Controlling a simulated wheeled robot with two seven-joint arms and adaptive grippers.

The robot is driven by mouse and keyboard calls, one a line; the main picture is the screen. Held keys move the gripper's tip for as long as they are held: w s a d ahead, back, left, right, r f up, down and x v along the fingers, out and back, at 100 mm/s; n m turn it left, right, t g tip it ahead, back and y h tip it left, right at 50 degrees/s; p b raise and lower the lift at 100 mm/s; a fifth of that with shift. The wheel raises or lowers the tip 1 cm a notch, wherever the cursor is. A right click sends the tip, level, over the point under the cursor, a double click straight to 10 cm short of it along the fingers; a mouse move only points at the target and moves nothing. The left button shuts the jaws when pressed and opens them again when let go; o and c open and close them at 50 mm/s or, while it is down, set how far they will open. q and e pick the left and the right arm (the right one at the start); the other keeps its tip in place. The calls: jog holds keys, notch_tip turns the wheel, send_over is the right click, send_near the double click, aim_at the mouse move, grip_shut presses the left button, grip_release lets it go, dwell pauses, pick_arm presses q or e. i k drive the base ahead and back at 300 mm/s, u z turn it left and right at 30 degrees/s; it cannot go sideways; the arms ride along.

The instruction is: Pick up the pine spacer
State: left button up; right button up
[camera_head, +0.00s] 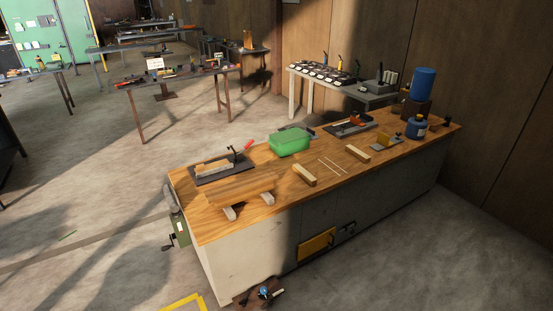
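Two short pale wooden blocks lie on the workbench (222,229). One block (304,174) is near the bench's front edge, left of two thin pale rods (332,166). The other block (357,152) is right of the rods. Either could be the pine spacer; I cannot tell which. A wide wooden board (240,188) rests on pale supports at the left end of the bench. Neither of my grippers is in view.
A green translucent bin (289,142) and a dark clamp fixture (222,168) stand behind the blocks. A dark item with a blue part (264,292) is on the floor before the bench.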

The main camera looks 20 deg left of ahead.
aim_at(299, 171)
jog(key=u, duration=0.55)
jog(key=i, duration=1.75)
jog(key=u, duration=0.55)
